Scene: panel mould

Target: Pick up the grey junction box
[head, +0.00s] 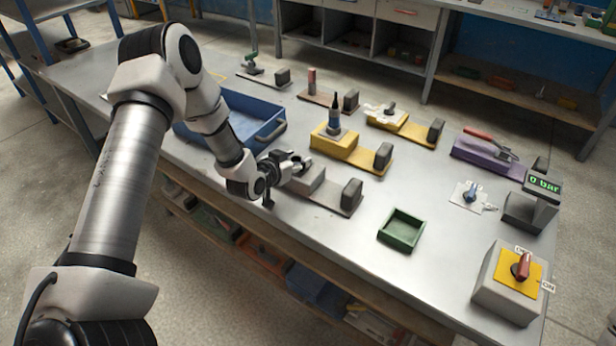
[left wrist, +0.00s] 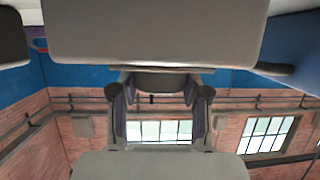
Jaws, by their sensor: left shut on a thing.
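The grey junction box (head: 309,180) is a small pale grey block on a flat grey base near the front edge of the bench, with a dark upright block (head: 351,196) at the base's right end. My left gripper (head: 296,165) reaches in from the left at the box's upper left side and is shut on it. The gripper covers part of the box. In the left wrist view the gripper's linkages show mid-frame, with broad grey surfaces above and below that I cannot tell apart. My right gripper is in neither view.
A blue tray (head: 278,128) lies behind and left of the gripper. A yellow fixture with a dark bottle (head: 335,115) stands just behind the box. A green tray (head: 401,230) is to the right. A red-handled switch box (head: 508,288) sits at the right front. Bare bench lies around the green tray.

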